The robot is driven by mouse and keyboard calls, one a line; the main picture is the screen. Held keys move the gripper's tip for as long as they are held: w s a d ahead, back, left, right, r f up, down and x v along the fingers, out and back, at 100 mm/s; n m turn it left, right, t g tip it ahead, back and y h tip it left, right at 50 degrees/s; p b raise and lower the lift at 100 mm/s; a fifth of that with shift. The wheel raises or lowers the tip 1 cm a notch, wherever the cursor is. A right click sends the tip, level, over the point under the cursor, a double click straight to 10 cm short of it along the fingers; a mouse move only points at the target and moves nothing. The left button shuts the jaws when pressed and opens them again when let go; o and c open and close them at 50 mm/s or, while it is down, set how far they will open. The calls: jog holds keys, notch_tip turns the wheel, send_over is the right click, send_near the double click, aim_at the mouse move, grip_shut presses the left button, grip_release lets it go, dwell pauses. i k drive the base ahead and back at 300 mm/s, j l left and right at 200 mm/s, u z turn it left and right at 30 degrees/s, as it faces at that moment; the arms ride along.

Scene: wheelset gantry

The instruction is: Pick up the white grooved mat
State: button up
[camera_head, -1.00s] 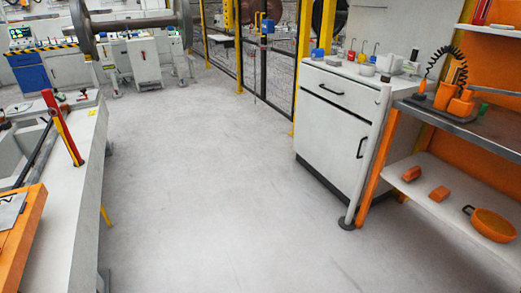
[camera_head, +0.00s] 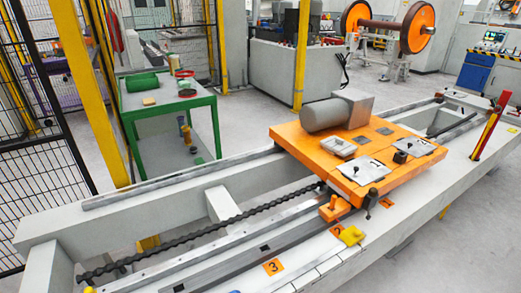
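I cannot make out a white grooved mat for certain in the head view. Several flat grey plates lie on an orange carriage (camera_head: 322,159), one of them a light grey plate (camera_head: 363,171) near its front edge, but I cannot tell grooves on them. My gripper is not in view.
A long pale machine bed (camera_head: 60,232) with rails and a dark chain (camera_head: 215,229) crosses the foreground. A green table (camera_head: 207,102) with small items stands behind it at left. Yellow posts and a mesh fence (camera_head: 40,150) stand at far left. Open floor lies at lower right.

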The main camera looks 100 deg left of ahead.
aim_at(340, 147)
jog(key=u, duration=4.1)
jog(key=l+u, duration=0.85)
jog(key=l, duration=0.15)
jog(key=l+u, duration=0.4)
jog(key=k+l+u, duration=0.15)
jog(key=l+u, duration=0.3)
jog(key=l, duration=0.15)
